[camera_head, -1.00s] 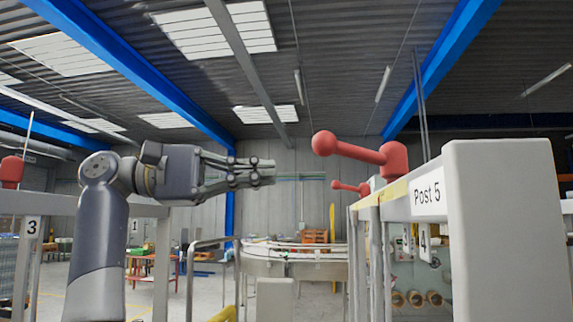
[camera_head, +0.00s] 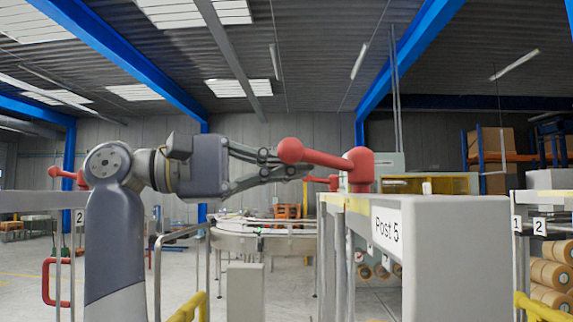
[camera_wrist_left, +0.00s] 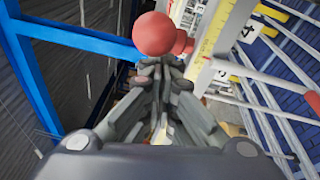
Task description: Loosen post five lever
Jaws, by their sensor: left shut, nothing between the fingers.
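The post five lever (camera_head: 325,157) is a red lever with a ball knob (camera_head: 290,150) at its left end and a round hub (camera_head: 360,168) on top of the rail. The post (camera_head: 440,245) carries the label "Post 5". My left gripper (camera_head: 305,170) is shut and empty, with its fingertips close by the knob and lever arm in the head view. In the left wrist view the knob (camera_wrist_left: 154,33) shows just beyond the shut fingertips (camera_wrist_left: 158,68). I cannot tell whether they touch. My right gripper is not in view.
Another red lever (camera_head: 330,181) shows behind the hub. A red lever (camera_head: 66,174) stands at far left. A curved conveyor (camera_head: 265,230) lies ahead. Yellow rails (camera_head: 190,307) stand low in front. Rolls (camera_head: 555,275) sit on a rack at right.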

